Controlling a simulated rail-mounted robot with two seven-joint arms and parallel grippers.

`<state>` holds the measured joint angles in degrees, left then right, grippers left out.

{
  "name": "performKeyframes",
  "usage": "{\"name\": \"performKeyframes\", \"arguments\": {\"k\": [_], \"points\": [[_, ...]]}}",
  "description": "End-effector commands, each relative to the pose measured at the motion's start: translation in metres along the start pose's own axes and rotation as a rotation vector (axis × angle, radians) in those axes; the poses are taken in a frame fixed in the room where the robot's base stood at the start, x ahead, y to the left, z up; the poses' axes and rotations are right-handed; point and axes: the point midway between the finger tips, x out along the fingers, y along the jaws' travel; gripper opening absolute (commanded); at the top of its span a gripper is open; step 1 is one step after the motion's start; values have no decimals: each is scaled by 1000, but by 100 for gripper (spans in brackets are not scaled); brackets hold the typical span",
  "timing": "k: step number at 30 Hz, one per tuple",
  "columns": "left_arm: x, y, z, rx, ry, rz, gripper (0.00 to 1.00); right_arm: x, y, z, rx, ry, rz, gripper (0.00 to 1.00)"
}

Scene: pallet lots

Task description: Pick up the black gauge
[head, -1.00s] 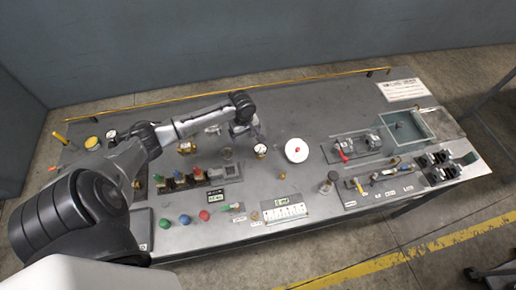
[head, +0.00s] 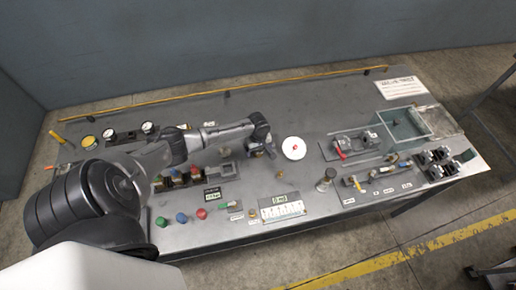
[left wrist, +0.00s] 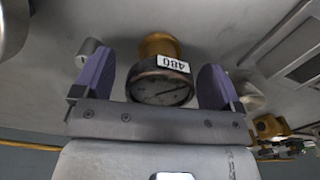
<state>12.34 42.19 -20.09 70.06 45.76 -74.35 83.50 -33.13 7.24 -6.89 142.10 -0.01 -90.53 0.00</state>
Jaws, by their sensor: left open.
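A gauge (left wrist: 160,84) with a dark rim, a dim round dial and a white label reading 480 shows in the left wrist view, with a brass part behind it. It is between the two purple fingers of my left gripper (left wrist: 158,88), which is open with a gap on each side of the dial. In the head view my left gripper (head: 262,151) is low over the middle of the table, left of the white disc, and largely hides the gauge there. My right gripper is not in view.
A white disc with a red centre (head: 294,148) stands just right of my left gripper. Other round gauges (head: 108,134) sit at the table's back left. A row of coloured knobs (head: 182,217) lies in front.

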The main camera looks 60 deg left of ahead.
Motion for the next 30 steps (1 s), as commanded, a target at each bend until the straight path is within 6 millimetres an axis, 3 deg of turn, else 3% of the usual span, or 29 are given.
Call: {"name": "performKeyframes", "arguments": {"k": [11, 30], "points": [[8, 0, 0, 1, 1, 1, 91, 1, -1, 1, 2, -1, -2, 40], [8, 0, 0, 1, 1, 1, 33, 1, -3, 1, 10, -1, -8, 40]]}}
